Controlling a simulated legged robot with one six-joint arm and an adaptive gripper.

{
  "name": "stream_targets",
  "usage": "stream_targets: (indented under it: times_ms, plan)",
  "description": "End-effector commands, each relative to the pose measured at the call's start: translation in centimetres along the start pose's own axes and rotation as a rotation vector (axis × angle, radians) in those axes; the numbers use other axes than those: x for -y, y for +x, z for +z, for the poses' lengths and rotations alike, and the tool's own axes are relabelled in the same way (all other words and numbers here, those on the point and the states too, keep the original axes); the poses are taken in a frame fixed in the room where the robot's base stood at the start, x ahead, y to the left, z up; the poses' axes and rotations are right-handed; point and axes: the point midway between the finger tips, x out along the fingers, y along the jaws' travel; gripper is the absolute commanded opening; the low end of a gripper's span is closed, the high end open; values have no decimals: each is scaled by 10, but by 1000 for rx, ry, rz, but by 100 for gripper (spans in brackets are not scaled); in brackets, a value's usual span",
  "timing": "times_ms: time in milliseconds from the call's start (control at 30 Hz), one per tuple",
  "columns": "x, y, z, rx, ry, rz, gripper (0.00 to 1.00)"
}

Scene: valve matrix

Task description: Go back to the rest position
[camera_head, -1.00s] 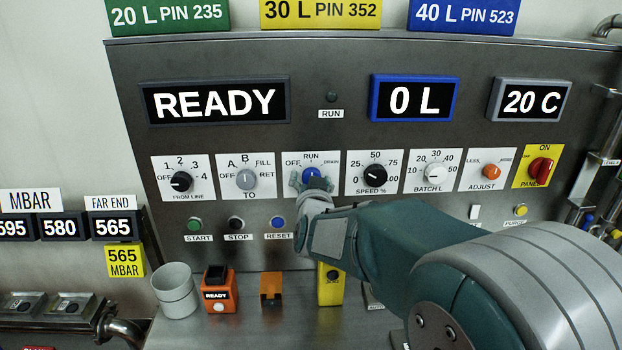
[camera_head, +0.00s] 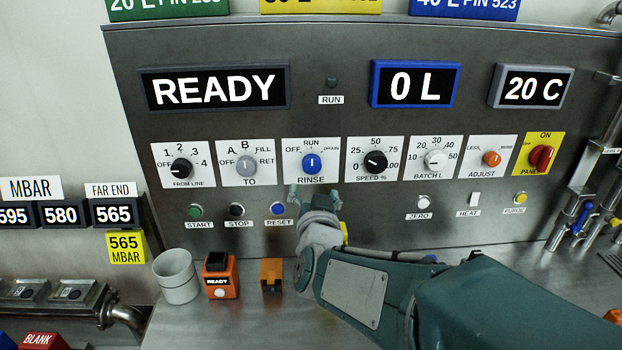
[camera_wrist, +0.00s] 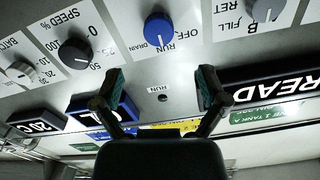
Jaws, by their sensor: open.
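My gripper (camera_head: 316,197) is in front of the panel in the head view, just below the blue RINSE knob (camera_head: 312,164). The knob's pointer is up at RUN, and the gripper is clear of it. In the wrist view my gripper (camera_wrist: 157,95) has its two fingers spread apart with nothing between them. The blue knob (camera_wrist: 158,31) is beyond the fingertips there. My arm reaches in from the lower right.
Other knobs flank RINSE, among them the grey TO knob (camera_head: 246,166) and the black SPEED knob (camera_head: 375,163). On the counter stand a grey cup (camera_head: 176,277), an orange READY box (camera_head: 219,277) and a small orange block (camera_head: 271,274). A yellow object is mostly hidden behind my arm.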

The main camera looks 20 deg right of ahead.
Motion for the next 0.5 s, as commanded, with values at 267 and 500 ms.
stream_targets:
  times_ms: [267,500]
  plan:
    - [0,-15,1,1,-1,0,93]
    - [0,-15,1,3,-1,-1,93]
